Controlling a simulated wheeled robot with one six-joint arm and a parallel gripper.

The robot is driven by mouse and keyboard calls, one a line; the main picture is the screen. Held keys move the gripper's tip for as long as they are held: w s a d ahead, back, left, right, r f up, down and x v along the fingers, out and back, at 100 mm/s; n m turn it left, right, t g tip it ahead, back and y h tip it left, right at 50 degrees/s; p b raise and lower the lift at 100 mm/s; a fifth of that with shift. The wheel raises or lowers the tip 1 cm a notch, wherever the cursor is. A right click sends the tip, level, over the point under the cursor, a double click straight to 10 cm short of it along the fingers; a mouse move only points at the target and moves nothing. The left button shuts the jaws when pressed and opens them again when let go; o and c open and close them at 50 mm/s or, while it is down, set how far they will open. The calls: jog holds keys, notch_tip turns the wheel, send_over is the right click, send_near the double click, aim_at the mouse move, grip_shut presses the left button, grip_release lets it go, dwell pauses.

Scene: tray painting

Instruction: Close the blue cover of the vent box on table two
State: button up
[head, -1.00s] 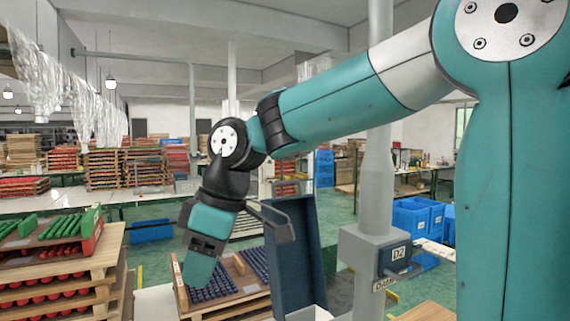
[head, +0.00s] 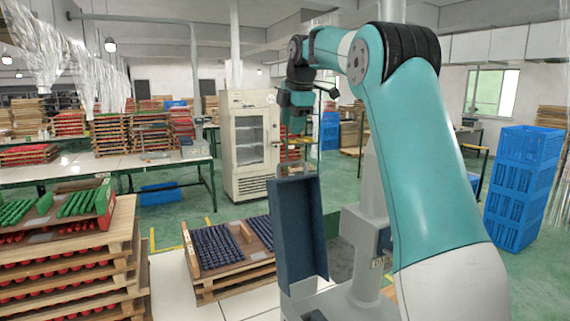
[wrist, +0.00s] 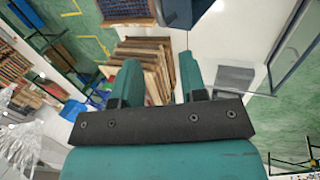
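The vent box's blue cover (head: 299,232) stands open and nearly upright in the head view. The light grey box body (head: 345,302) is below it, partly hidden by the cover and my arm. My gripper (head: 295,128) is above the cover's top edge, pointing down. In the wrist view my gripper (wrist: 160,62) has its two teal fingers apart with nothing held between them. A dark blue piece, probably the cover (wrist: 182,12), shows at the top edge of the wrist view, beyond the fingertips. I cannot tell whether anything touches the cover.
A wooden tray (head: 205,293) with dark blue parts lies left of the cover. Stacked trays (head: 120,268) with red and green parts stand further left. A grey post with a control box (head: 366,222) is just right of the cover. Blue crates (head: 522,190) stand far right.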

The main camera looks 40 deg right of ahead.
jog(key=p, duration=0.3)
send_over(285, 178)
jog(key=f, duration=1)
jog(key=shift+w+d+f, duration=0.2)
jog(key=shift+w+f, duration=0.05)
jog(key=shift+f, duration=0.05)
grip_shut()
